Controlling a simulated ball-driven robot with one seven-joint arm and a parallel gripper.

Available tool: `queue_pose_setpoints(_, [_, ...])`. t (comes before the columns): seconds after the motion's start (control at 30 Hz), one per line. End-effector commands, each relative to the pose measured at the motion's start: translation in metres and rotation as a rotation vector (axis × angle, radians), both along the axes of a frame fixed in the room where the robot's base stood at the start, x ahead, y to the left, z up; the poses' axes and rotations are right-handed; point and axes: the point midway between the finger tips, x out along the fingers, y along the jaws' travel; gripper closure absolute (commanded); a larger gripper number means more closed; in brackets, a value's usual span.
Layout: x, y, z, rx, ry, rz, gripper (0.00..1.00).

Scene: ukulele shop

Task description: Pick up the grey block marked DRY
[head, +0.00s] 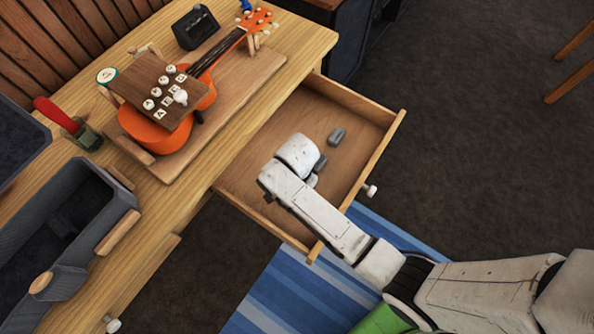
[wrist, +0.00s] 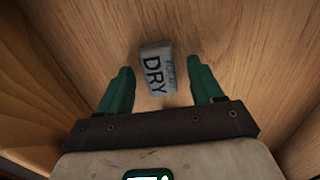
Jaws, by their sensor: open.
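The grey block marked DRY (wrist: 153,72) lies on the wooden drawer floor in the wrist view, its black letters facing up. My gripper (wrist: 160,68) is open, with one green finger on each side of the block and a gap on both sides. In the head view my arm reaches down into the open drawer (head: 262,146), and its end hides the fingers. A small grey block (head: 337,136) shows in the drawer beyond my arm, and more grey shapes show right beside my wrist. I cannot read any marking there.
The drawer's wooden walls surround my gripper. Above it stands a wooden bench with an orange ukulele (head: 146,132) on a board. A grey bin (head: 122,200) and a red-handled tool (head: 57,115) are at the left.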

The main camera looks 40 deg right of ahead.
Motion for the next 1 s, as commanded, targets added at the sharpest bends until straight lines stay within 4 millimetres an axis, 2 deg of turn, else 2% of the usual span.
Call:
queue_pose_setpoints(0.07, [0.0001, 0.0000, 0.0003, 0.000, 0.000, 0.000, 0.34])
queue_pose_setpoints(0.7, [0.0001, -0.0001, 0.0007, 0.000, 0.000, 0.000, 0.94])
queue_pose_setpoints(1.0, [0.0004, 0.0000, 0.0033, 0.000, 0.000, 0.000, 0.94])
